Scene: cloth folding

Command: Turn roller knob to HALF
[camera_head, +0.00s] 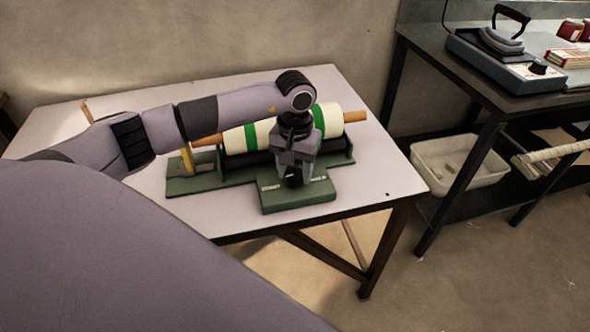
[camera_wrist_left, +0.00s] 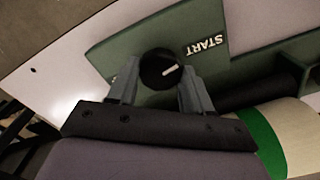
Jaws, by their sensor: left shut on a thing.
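The roller knob (camera_wrist_left: 156,66) is round and black with a white pointer line. It sits on the green base (camera_head: 320,195) of the roller machine. In the left wrist view the line points right and slightly up, roughly towards the raised START label (camera_wrist_left: 207,45). My left gripper (camera_head: 293,174) reaches down over the base, and its fingers (camera_wrist_left: 158,82) are shut on the knob, one on each side. In the head view the gripper hides part of the knob, and the labels are too small to read. My right gripper is not in view.
A cream roller with green bands (camera_head: 247,137) lies behind the knob on the white table (camera_head: 375,185). A dark bench (camera_head: 490,95) at the right carries a device with a black handle (camera_head: 511,62). A white bin (camera_head: 460,160) stands below it.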

